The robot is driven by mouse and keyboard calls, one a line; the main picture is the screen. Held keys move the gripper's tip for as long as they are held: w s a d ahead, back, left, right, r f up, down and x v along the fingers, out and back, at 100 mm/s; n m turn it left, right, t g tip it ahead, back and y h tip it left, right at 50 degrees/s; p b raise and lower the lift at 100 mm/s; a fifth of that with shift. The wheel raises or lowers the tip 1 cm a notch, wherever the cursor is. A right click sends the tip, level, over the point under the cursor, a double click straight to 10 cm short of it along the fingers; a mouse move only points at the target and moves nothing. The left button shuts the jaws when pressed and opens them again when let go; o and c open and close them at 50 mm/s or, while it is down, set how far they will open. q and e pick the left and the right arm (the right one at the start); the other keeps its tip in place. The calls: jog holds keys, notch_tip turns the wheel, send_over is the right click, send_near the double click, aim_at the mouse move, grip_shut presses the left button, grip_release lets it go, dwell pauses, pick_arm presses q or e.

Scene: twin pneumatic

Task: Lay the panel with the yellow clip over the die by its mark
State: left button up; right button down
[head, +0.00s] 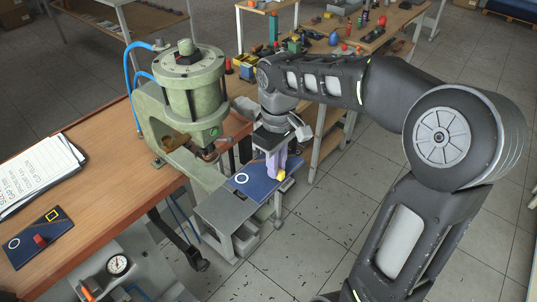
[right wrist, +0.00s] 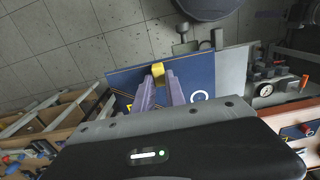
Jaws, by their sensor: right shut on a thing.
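The blue panel with the yellow clip (head: 255,183) is in my right gripper (head: 277,168), whose purple fingers are shut at the yellow clip (head: 281,175). The panel has a white ring mark near its left end in the head view. It spreads out beyond the fingers in the right wrist view (right wrist: 200,72). It is over or against a grey metal plate (head: 222,213) in front of the green press (head: 190,100); I cannot tell whether they touch. I cannot make out the die or its mark clearly. My left gripper is not in view.
Another blue panel, with a red clip (head: 40,239), lies on the wooden bench (head: 110,190) beside papers (head: 38,172). A grey unit with a gauge (head: 117,265) is at the front. A cluttered bench (head: 350,40) stands behind. Open floor lies right of the plate.

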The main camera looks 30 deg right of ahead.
jog(key=shift+s, duration=0.1)
jog(key=shift+f+b, duration=1.7)
jog(key=shift+f, duration=0.55)
jog(key=shift+f, duration=0.3)
dwell(0.4)
jog(key=c, duration=1.3)
grip_release()
jog(key=shift+r, duration=0.1)
notch_tip(320, 180, up, 8)
jog(key=shift+f+b, duration=0.15)
jog(key=shift+b, duration=0.4)
